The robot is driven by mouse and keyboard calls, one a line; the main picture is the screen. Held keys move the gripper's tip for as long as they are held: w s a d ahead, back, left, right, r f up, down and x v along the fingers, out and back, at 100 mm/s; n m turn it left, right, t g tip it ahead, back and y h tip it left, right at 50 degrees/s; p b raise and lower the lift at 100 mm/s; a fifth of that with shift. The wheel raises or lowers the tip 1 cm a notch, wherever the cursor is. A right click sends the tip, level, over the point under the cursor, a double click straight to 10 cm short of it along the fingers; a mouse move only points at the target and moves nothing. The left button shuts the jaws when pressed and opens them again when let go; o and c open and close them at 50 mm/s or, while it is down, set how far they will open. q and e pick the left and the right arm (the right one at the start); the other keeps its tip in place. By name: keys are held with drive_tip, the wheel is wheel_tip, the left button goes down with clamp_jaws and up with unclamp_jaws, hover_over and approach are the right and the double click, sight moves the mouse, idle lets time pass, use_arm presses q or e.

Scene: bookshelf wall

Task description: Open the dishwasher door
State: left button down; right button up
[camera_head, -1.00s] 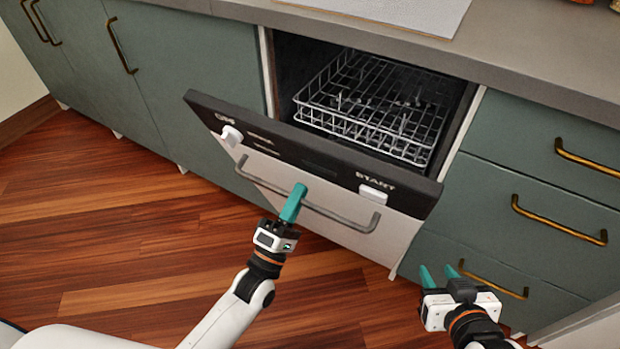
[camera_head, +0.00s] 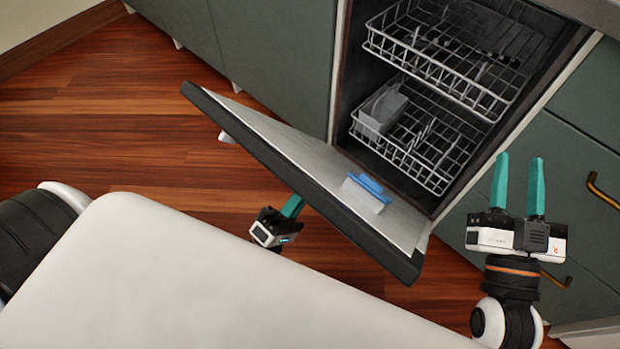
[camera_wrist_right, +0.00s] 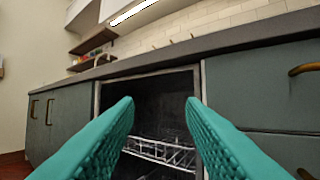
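The dishwasher door (camera_head: 290,145) is tilted well open in the head view, its grey inner face showing and the racks exposed. A white and blue part (camera_head: 367,192) sits on that inner face. My left gripper (camera_head: 292,206) is at the door's outer side, its teal fingers partly hidden by the door's dark edge. The handle is hidden, so its grip on it does not show. My right gripper (camera_head: 516,185) is open and empty, to the right of the door and apart from it. Its open fingers also frame the dishwasher opening in the right wrist view (camera_wrist_right: 160,105).
The dishwasher holds an upper rack (camera_head: 440,72) and a lower rack (camera_head: 400,158). Green cabinets flank it, with a brass handle (camera_head: 600,192) at the right. Wooden floor (camera_head: 110,110) is clear to the left. The countertop (camera_wrist_right: 240,38) runs above.

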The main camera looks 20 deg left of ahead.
drive_tip(key=shift+s+r, duration=0.1)
drive_tip(key=shift+r, duration=0.15)
